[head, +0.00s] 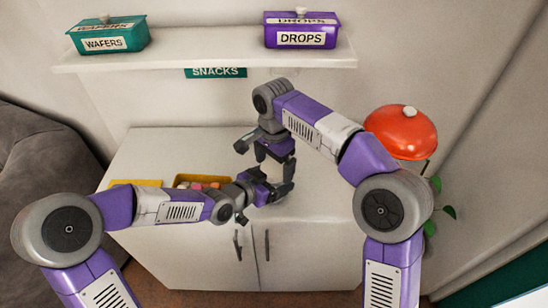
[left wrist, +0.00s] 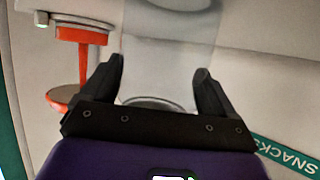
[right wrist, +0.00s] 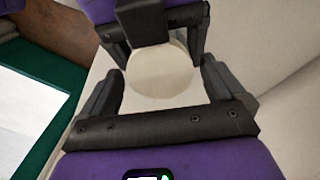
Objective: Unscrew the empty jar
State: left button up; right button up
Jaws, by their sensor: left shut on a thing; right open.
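The jar (left wrist: 170,45) shows in the left wrist view as a clear, see-through body between the fingers of my left gripper (left wrist: 160,65), which is shut on it. In the right wrist view a pale round top (right wrist: 160,72) lies between the fingertips of my right gripper (right wrist: 167,72), which is open. I cannot tell whether the right fingers touch it. In the head view my left gripper (head: 283,188) and right gripper (head: 275,160) meet close together above the white cabinet, right one above. The jar is hard to make out there.
An orange-red lamp (head: 400,133) and a plant (head: 437,205) stand at right. A wall shelf (head: 200,53) carries the green WAFERS box (head: 108,35) and purple DROPS box (head: 300,30).

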jog(key=c, duration=1.1)
jog(key=n, duration=0.6)
jog(key=shift+n, duration=0.4)
jog(key=o, duration=1.2)
jog(key=shift+r, duration=0.15)
